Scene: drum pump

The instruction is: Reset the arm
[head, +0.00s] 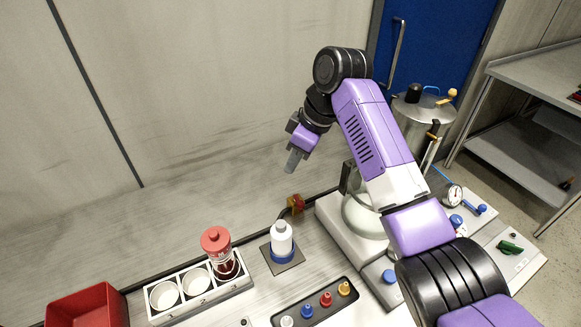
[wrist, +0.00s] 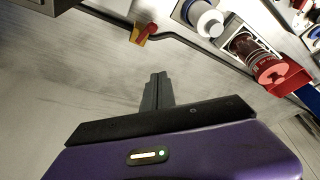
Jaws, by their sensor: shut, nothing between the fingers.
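My gripper (head: 291,160) hangs in the air above the back of the bench, at the end of my raised purple arm. Its fingers are together and hold nothing. In the wrist view the shut fingers (wrist: 157,90) point over bare grey surface, apart from every object. Part of the bench on the right is hidden behind my arm in the head view.
A white bottle (head: 281,240) stands in a blue ring. A red-capped container (head: 217,248) sits in the white rack (head: 203,299). A red bin (head: 85,308) is at left. A steel vessel (head: 420,115) stands behind my arm. The bench's back left is clear.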

